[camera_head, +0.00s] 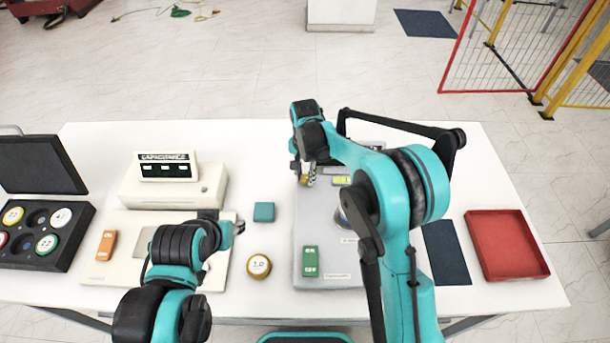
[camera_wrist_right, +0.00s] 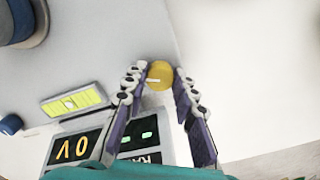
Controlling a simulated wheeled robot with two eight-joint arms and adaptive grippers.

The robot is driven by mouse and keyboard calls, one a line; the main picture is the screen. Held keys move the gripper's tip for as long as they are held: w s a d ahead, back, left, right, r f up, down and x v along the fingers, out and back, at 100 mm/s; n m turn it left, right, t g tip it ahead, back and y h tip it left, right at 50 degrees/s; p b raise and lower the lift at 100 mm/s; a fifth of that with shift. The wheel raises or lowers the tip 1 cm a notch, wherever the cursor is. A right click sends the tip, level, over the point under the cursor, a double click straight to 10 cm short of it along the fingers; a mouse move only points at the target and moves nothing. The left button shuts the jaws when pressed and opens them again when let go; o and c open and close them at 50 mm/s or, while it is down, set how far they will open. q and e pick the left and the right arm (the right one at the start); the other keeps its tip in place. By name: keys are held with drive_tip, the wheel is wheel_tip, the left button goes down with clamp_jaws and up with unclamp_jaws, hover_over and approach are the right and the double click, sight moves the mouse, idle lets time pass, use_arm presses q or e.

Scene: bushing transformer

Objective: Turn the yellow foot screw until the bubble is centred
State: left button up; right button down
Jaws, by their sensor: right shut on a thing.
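The yellow foot screw (camera_wrist_right: 160,75) sits at the edge of a grey instrument plate (camera_head: 312,222). My right gripper (camera_wrist_right: 160,84) is shut on it, with one finger on each side of its round head. In the head view the same gripper (camera_head: 306,178) hides most of the screw. The yellow-green bubble vial (camera_wrist_right: 75,101) lies on the plate beside the gripper and also shows in the head view (camera_head: 342,181). Its pale bubble (camera_wrist_right: 70,103) looks near the middle; its exact offset is too small to tell. My left gripper (camera_head: 238,227) hangs at centre-left, its fingers unclear.
The capacitance meter (camera_head: 170,180) is left; a red tray (camera_head: 507,246) is right.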

sight(305, 177)
idle(0.3)
drive_tip(key=c, duration=1.2)
unclamp_jaws()
drive_tip(key=shift+r, duration=0.1)
wheel_tip(305, 177, up, 12)
